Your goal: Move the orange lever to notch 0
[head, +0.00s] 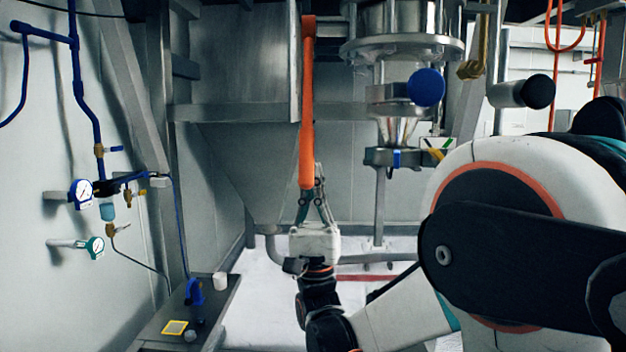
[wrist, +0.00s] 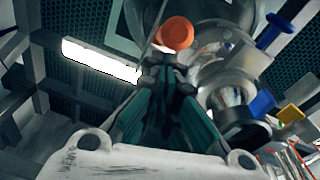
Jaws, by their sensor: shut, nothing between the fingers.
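The orange lever (head: 307,120) hangs almost straight down in the head view, in front of the grey metal hopper. Its lower end is beside the tips of my gripper (head: 318,182), which points up from below. In the wrist view the round orange end of the lever (wrist: 175,34) shows just beyond the fingertips (wrist: 168,72). My gripper is shut with nothing between its fingers. I cannot tell whether the fingertips touch the lever. No notch marks or numbers are readable in either view.
A steel sifter body (head: 405,45) with a blue knob (head: 426,87) stands right of the lever. A black-ended handle (head: 537,92) is farther right. Gauges (head: 82,193) and blue pipes line the left wall. A low bench (head: 160,325) holds a white cup (head: 220,281).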

